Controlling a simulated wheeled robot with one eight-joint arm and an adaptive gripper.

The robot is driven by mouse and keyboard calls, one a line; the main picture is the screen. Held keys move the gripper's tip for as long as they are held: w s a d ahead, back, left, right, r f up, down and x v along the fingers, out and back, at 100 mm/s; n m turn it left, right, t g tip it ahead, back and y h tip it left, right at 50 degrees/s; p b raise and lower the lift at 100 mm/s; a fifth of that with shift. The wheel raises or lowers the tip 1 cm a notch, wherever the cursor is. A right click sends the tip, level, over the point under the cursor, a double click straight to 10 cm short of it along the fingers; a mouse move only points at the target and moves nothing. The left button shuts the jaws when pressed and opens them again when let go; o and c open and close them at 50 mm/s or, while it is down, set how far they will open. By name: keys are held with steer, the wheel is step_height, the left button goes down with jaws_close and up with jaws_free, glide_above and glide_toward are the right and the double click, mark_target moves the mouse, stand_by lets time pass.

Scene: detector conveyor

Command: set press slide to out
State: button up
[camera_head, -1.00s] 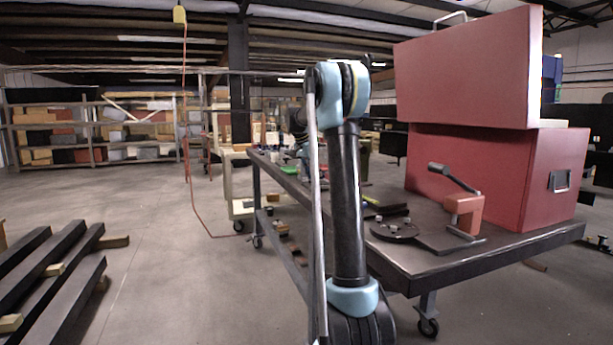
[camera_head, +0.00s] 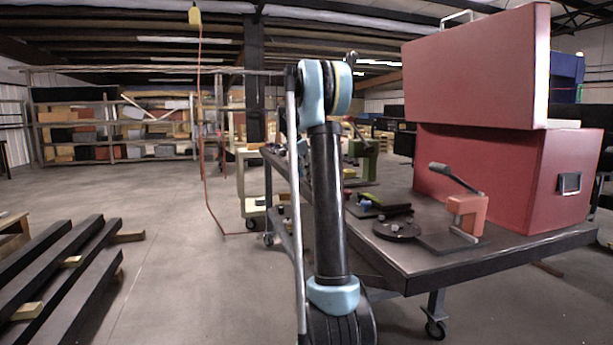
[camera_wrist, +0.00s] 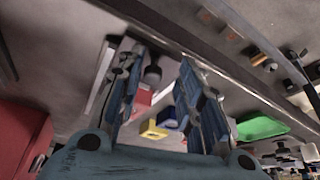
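An orange press-like device (camera_head: 467,213) with a dark lever stands on a black plate at the near right of the workbench. A green device (camera_head: 366,155) with a similar upright shape stands farther back, partly behind my arm. I cannot tell which one is the press of the task, or where its slide sits. In the wrist view my gripper (camera_wrist: 155,62) is open, with its two blue fingers apart. A dark-handled part (camera_wrist: 152,75) and a red piece (camera_wrist: 141,103) show between or beyond the fingers, apparently not held. In the head view my arm hides the gripper.
Red boxes (camera_head: 500,170) fill the bench's right end. A round dark disc (camera_head: 396,230) lies beside the orange device. The wrist view shows a green tray (camera_wrist: 262,127) and a yellow block (camera_wrist: 153,130). Dark beams (camera_head: 60,270) lie on the floor at left; open floor lies between.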

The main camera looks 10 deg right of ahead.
steer(key=shift+s+d, duration=0.1)
steer(key=shift+d, duration=0.1)
steer(key=v, duration=1.2)
steer(key=shift+a, duration=0.1)
steer(key=shift+f, duration=0.1)
